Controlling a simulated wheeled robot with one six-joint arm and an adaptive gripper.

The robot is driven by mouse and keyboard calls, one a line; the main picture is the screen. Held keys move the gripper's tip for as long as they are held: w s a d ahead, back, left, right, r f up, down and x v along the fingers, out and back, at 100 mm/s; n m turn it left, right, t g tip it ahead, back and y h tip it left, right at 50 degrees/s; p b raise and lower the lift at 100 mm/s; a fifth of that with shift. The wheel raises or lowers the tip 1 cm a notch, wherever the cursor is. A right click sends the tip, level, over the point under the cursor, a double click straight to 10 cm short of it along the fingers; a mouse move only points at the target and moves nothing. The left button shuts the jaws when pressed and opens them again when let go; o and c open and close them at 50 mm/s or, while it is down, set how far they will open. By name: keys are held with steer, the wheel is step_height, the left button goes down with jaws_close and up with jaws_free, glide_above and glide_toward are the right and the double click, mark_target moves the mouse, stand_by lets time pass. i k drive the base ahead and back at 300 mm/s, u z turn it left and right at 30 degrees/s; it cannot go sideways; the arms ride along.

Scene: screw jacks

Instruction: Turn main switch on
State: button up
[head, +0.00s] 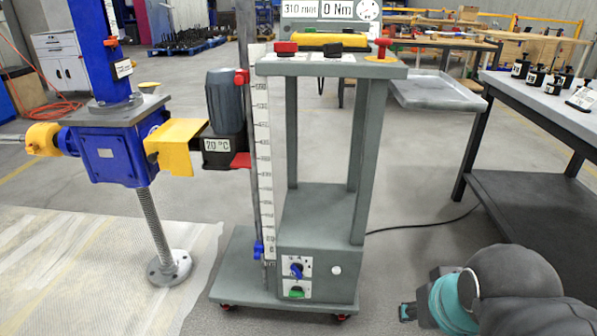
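A red switch handle (382,46) stands up from a yellow disc at the right end of the grey stand's top (340,69). Its marking is too small to read. On the stand's lower box (320,272) are a blue rotary knob (296,270) and a green knob (296,292), each on a white plate. I cannot tell from labels which is the main switch. My gripper (408,311) shows only as a small dark tip at the lower right, right of the lower box and apart from it. Its fingers are mostly hidden by my arm, so open or shut is unclear.
A red button (286,48) and a yellow bar (330,39) are on the stand's top. A blue screw jack (110,155) stands left. A cable (430,225) crosses the floor. Floor right of the stand is mostly free.

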mark_target(282, 50)
steer(key=u, duration=1)
steer(key=i, duration=0.3)
steer(key=z, duration=0.4)
